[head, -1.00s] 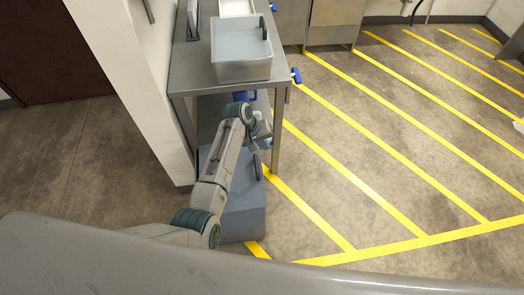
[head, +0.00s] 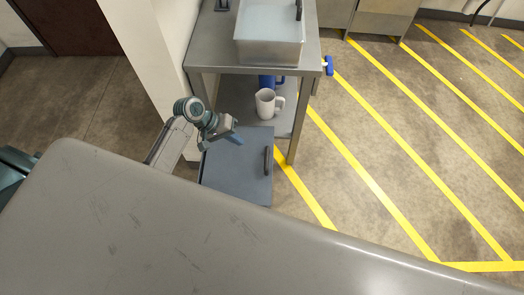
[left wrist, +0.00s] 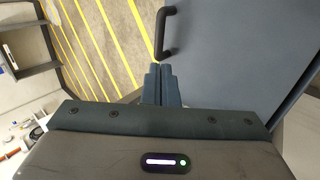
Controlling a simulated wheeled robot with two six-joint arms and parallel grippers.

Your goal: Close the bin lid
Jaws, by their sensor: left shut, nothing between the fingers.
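The bin is a blue-grey box beside the near end of a metal table. Its lid (head: 230,170) shows as a flat blue-grey panel with a black bar handle (head: 268,160) near its right edge. I cannot tell whether the lid is fully seated. My left gripper (head: 236,139) is shut and empty, over the far part of the lid and left of the handle. In the left wrist view, the shut fingers (left wrist: 158,84) point toward the lid (left wrist: 230,60), with the handle (left wrist: 163,32) ahead of them. My right gripper is not in view.
The metal table (head: 205,50) holds a grey basin (head: 270,45). A white jug (head: 266,103) and a blue item (head: 266,81) sit on its lower shelf, just behind the bin. A white wall stands to the left. The yellow-striped floor (head: 400,150) at right is clear.

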